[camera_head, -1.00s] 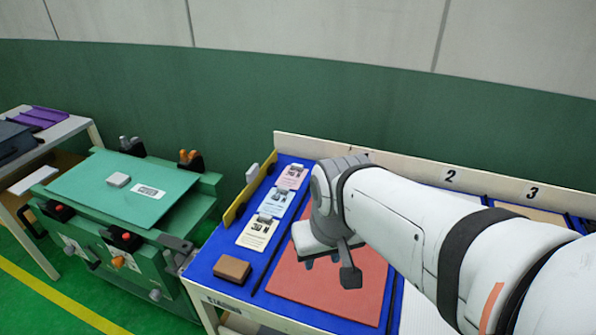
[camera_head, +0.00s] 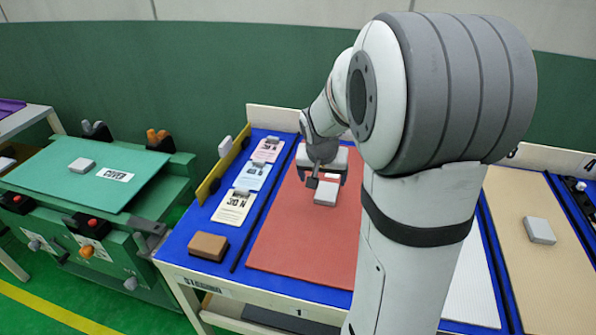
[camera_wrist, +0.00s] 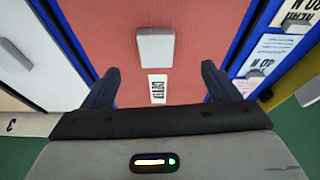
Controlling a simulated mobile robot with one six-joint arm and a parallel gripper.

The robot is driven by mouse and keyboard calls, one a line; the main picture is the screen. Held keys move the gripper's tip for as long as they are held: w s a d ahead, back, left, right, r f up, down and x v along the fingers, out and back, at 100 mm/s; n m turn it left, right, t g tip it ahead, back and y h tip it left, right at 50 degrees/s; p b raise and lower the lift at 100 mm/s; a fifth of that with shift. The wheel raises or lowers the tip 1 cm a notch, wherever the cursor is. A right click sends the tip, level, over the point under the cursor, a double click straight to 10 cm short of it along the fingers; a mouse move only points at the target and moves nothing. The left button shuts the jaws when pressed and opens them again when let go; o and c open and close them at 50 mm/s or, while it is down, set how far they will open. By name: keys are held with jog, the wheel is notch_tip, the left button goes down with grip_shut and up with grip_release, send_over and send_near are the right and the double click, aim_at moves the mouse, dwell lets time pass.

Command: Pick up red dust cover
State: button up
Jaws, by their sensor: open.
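The red dust cover (camera_head: 290,240) is a flat red panel lying on the blue table top. It also fills the middle of the wrist view (camera_wrist: 205,48). A light grey block (camera_head: 326,195), like a handle, sits on it and also shows in the wrist view (camera_wrist: 155,47). A white printed label (camera_wrist: 158,88) lies on the panel beside the block. My gripper (camera_wrist: 160,68) is open and empty, its fingers on either side of the label. The block is just ahead of the fingertips, apart from them. In the head view my arm hides the panel's right part.
A white panel (camera_head: 470,285) and a tan panel (camera_head: 530,265) with a grey block lie to the right. Paper cards (camera_head: 233,207) and a brown block (camera_head: 208,246) lie to the left. A green fixture (camera_head: 85,175) with a green cover stands farther left.

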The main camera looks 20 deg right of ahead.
aim_at(327, 191)
jog(key=shift+m, duration=0.4)
jog(key=w+f, duration=0.1)
jog(key=w+d+f, duration=0.2)
jog(key=shift+d+f+b, duration=0.25)
jog(key=shift+f+b, duration=0.05)
jog(key=shift+f, duration=0.05)
jog(key=x, duration=0.7)
jog(key=shift+d, duration=0.2)
jog(key=c, duration=1.3)
jog(key=shift+r, duration=0.1)
